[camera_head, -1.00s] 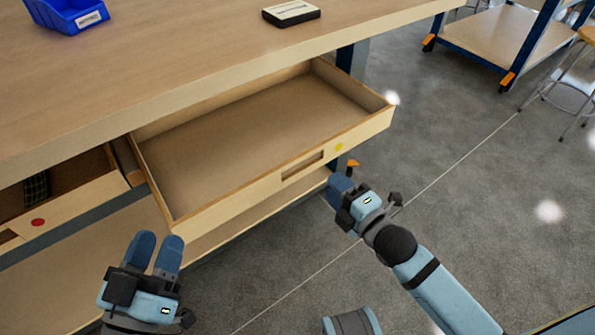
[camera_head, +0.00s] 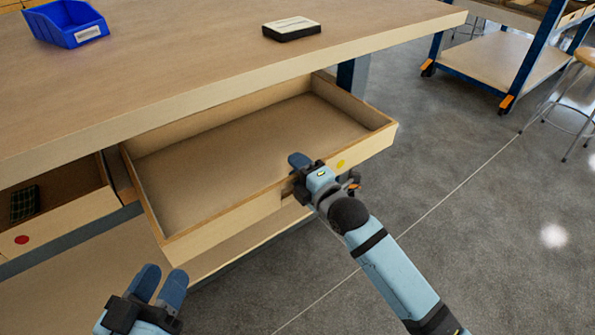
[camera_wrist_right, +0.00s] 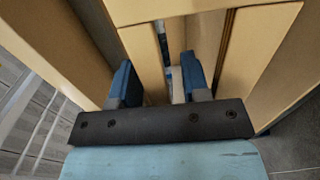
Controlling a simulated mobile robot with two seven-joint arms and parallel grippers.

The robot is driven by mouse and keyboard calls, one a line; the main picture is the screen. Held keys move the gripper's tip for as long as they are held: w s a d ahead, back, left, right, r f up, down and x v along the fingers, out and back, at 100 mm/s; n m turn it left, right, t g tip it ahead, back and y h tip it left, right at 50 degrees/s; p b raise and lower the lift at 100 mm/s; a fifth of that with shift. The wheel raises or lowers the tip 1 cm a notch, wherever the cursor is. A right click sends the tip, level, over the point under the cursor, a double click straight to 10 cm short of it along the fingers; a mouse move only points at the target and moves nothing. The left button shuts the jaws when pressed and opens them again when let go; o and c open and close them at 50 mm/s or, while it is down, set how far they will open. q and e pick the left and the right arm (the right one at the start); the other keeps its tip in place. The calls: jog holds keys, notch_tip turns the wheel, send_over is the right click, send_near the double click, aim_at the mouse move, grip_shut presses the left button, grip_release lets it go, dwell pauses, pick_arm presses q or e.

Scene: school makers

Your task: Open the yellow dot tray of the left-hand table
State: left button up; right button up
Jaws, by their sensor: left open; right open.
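The yellow dot tray (camera_head: 270,205) is a wooden drawer pulled well out from under the table (camera_head: 200,60); its inside is empty. The yellow dot (camera_head: 340,164) is on its front, toward the right end. My right gripper (camera_head: 299,162) is at the tray's front, left of the dot, and hides the handle slot. In the right wrist view its two blue fingers (camera_wrist_right: 160,85) are apart, close to wooden panels; I cannot tell whether they touch. My left gripper (camera_head: 160,285) is open and empty, in front of the tray at the lower left.
A tray with a red dot (camera_head: 22,239) holds a dark checked item (camera_head: 25,204) at the left. A blue bin (camera_head: 66,22) and a black-and-white box (camera_head: 292,29) are on the tabletop. Open floor (camera_head: 450,230) lies to the right; a stool (camera_head: 570,100) stands beyond.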

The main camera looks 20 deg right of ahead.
jog(key=shift+w, duration=0.15)
grip_shut()
pick_arm(q)
jog(key=r+p, duration=0.1)
jog(key=p, duration=0.1)
jog(key=a+r+t+p, duration=0.1)
jog(key=r+p, duration=0.1)
jog(key=p, duration=0.1)
jog(key=shift+r+n+y, duration=0.25)
jog(key=shift+n+y, duration=0.05)
jog(key=shift+y, duration=0.1)
pick_arm(e)
jog(key=v, duration=0.5)
jog(key=shift+s+d, duration=0.1)
jog(key=shift+s, duration=0.15)
grip_release()
jog(key=shift+s, duration=0.1)
